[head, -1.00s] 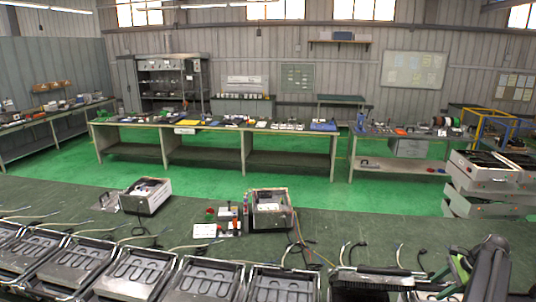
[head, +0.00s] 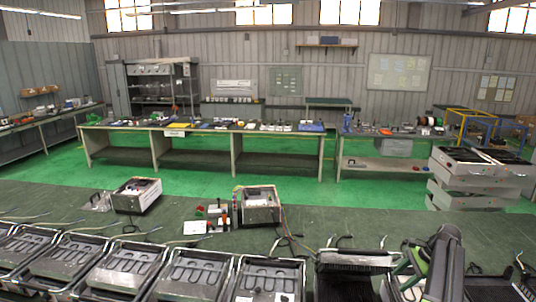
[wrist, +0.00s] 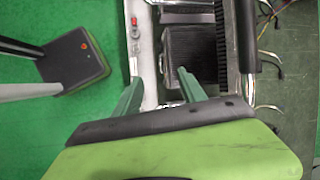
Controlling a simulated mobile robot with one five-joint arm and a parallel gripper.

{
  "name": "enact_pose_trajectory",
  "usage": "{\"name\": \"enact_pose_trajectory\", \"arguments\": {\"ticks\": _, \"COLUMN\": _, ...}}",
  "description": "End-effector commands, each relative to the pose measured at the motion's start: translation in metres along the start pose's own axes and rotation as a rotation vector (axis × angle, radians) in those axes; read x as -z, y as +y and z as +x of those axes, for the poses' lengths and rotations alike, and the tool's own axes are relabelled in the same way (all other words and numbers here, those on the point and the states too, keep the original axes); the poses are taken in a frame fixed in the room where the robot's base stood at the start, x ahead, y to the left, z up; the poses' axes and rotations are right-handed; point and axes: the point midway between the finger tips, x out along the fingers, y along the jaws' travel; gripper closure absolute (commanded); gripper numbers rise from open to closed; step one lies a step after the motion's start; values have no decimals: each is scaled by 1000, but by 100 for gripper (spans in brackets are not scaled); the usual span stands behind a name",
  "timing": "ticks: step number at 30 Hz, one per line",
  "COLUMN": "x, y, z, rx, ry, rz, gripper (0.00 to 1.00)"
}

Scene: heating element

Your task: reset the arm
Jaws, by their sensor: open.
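My gripper (wrist: 160,88) shows in the wrist view as two green fingers spread apart, with nothing held between them. A pale metal rail (wrist: 148,65) and a black ribbed part (wrist: 190,52) lie beyond the fingers; I cannot tell whether anything touches. In the head view my dark arm is at the lower right, above the near bench (head: 325,222). The green gripper part there is partly hidden by the arm.
Several metal trays with heating elements (head: 190,272) line the near bench's front. Two open boxes (head: 260,208) (head: 137,196) sit farther back. Stacked grey units (head: 470,178) stand at the right. Green floor (head: 275,180) is clear beyond.

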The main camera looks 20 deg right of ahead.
Motion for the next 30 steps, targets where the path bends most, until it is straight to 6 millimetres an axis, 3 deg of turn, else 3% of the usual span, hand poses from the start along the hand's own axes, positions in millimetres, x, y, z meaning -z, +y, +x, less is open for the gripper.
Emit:
{"name": "enact_pose_trajectory", "arguments": {"ticks": 1, "x": -11, "y": -5, "z": 20, "rx": -10, "ry": -5, "rz": -23, "gripper": 51}}
{"name": "enact_pose_trajectory", "arguments": {"ticks": 5, "x": -49, "y": -18, "z": 60, "rx": -38, "ry": -18, "rz": -89, "gripper": 51}}
{"name": "enact_pose_trajectory", "arguments": {"ticks": 8, "x": -88, "y": -23, "z": 100, "rx": -69, "ry": -26, "rz": -155, "gripper": 51}}
{"name": "enact_pose_trajectory", "arguments": {"ticks": 11, "x": -141, "y": -21, "z": 156, "rx": -115, "ry": -29, "rz": -248, "gripper": 51}}
{"name": "enact_pose_trajectory", "arguments": {"ticks": 14, "x": -204, "y": -6, "z": 218, "rx": -171, "ry": -23, "rz": -385, "gripper": 51}}
{"name": "enact_pose_trajectory", "arguments": {"ticks": 18, "x": -286, "y": 34, "z": 296, "rx": -249, "ry": -5, "rz": -632, "gripper": 51}}
{"name": "enact_pose_trajectory", "arguments": {"ticks": 21, "x": -332, "y": 71, "z": 339, "rx": -298, "ry": 11, "rz": -826, "gripper": 51}}
{"name": "enact_pose_trajectory", "arguments": {"ticks": 24, "x": -364, "y": 110, "z": 372, "rx": -343, "ry": 30, "rz": -1029, "gripper": 51}}
{"name": "enact_pose_trajectory", "arguments": {"ticks": 27, "x": -383, "y": 153, "z": 396, "rx": -391, "ry": 55, "rz": -1260, "gripper": 51}}
{"name": "enact_pose_trajectory", "arguments": {"ticks": 30, "x": -378, "y": 178, "z": 387, "rx": -434, "ry": 91, "rz": -1465, "gripper": 51}}
